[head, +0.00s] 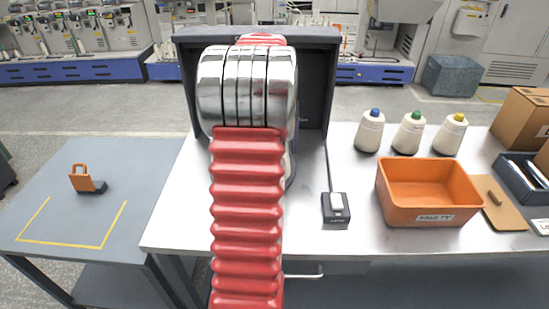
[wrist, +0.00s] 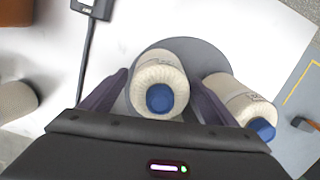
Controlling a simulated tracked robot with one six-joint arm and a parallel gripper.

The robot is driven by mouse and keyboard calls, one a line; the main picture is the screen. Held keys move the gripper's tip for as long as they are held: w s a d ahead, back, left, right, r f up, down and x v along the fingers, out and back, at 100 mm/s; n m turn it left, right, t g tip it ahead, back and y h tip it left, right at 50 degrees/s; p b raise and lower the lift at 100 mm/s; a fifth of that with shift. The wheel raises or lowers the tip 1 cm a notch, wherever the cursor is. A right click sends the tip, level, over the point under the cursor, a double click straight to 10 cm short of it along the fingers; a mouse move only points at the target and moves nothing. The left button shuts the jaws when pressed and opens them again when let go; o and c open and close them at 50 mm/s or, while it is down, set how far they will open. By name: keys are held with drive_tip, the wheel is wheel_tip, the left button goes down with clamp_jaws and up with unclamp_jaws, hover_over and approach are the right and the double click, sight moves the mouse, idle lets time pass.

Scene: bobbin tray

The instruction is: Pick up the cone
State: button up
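In the wrist view, a cream yarn cone (wrist: 160,72) with a blue tip stands on a round grey disc (wrist: 206,58). My gripper (wrist: 160,92) is over it, one dark finger on each side. The fingers look spread, with the cone between them; I cannot tell contact for certain. A second blue-tipped cone (wrist: 238,98) is just right of the right finger. In the head view my arm hides the gripper and both these cones. Three other cones stand right of it, with blue (head: 369,131), green (head: 409,133) and yellow (head: 450,135) tips.
A dark booth (head: 318,80) stands behind my arm. A small black device (head: 336,214) with a cable, an orange bin (head: 428,217) and cardboard boxes are to the right. A grey side table (head: 60,220) with an orange padlock-shaped item (head: 82,178) is left.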

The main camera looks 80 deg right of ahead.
drive_tip(key=c, duration=1.5)
drive_tip(key=shift+r, duration=0.15)
drive_tip(key=shift+r, duration=0.3)
wheel_tip(320, 180, up, 6)
drive_tip(key=shift+r, duration=0.1)
drive_tip(key=s+d, duration=0.1)
drive_tip(key=s, duration=0.5)
drive_tip(key=s+d, duration=0.1)
drive_tip(key=s, duration=0.4)
drive_tip(key=s+d, duration=0.2)
drive_tip(key=s, duration=0.4)
drive_tip(key=shift+s, duration=0.3)
drive_tip(key=shift+r, duration=0.1)
